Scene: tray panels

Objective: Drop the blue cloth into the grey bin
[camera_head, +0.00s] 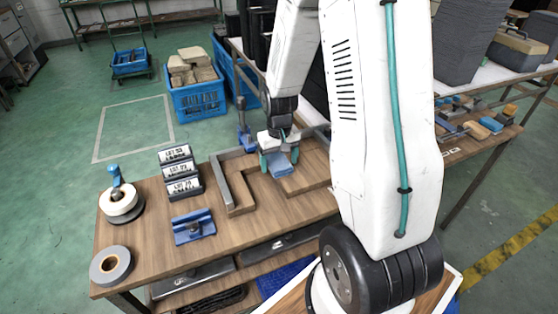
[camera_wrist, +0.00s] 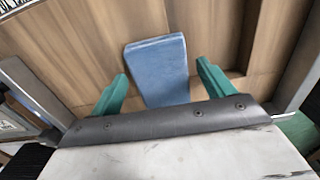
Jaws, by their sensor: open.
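The blue cloth (camera_head: 281,168) looks like a flat folded pad on the wooden table, inside a low wooden frame. In the wrist view the cloth (camera_wrist: 158,70) lies between the two teal fingers, with a gap on either side. My gripper (camera_head: 280,157) is open above the cloth, pointing down; its fingers also show in the wrist view (camera_wrist: 162,72). The cloth's near end is hidden behind the dark gripper edge in the wrist view. I cannot make out for certain which thing is the grey bin.
Black label blocks (camera_head: 180,171), a blue holder (camera_head: 193,227), a tape roll (camera_head: 110,266) and a tape dispenser (camera_head: 121,204) stand on the table's left part. A grey bar (camera_head: 221,178) edges the wooden frame. Blue crates (camera_head: 200,101) stand behind on the floor.

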